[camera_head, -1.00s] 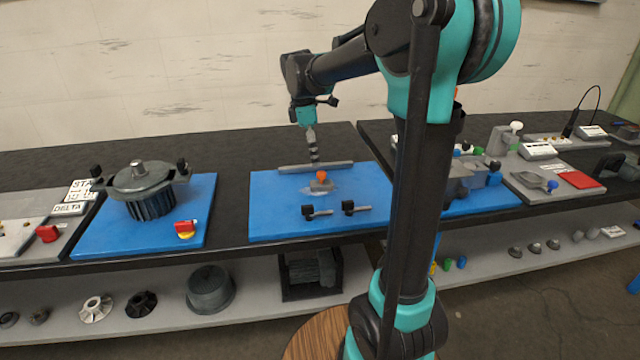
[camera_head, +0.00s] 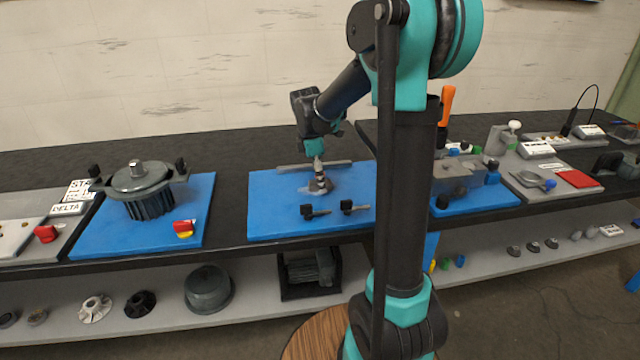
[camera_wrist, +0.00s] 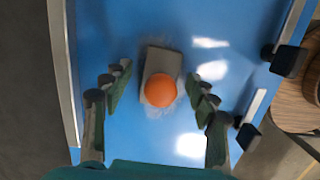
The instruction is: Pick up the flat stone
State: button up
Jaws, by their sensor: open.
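A flat grey block with the look of a stone (camera_wrist: 158,62) lies on the blue board, with a round orange knob or ball (camera_wrist: 161,90) on top of it in the wrist view. My gripper (camera_wrist: 160,84) is open, with one finger on each side of the stone and a gap of blue showing on both sides. In the head view my gripper (camera_head: 319,182) points down over the blue board (camera_head: 275,220), low at the stone. There it hides the orange knob and most of the stone.
A grey bar (camera_head: 295,167) runs along the board's back edge. Two black-knobbed pins (camera_head: 309,212) (camera_head: 349,207) lie at its front. A dark geared housing (camera_head: 145,185) stands on another blue board to the left. A grey vise-like fixture (camera_head: 455,178) stands to the right.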

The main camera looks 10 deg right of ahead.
jog(key=c, duration=1.3)
jog(key=shift+r, duration=0.1)
jog(key=shift+c, duration=0.2)
notch_tip(320, 180, up, 20)
jog(key=o, duration=0.7)
jog(key=c, duration=0.5)
jog(key=shift+o, duration=0.2)
jog(key=shift+d, duration=0.1)
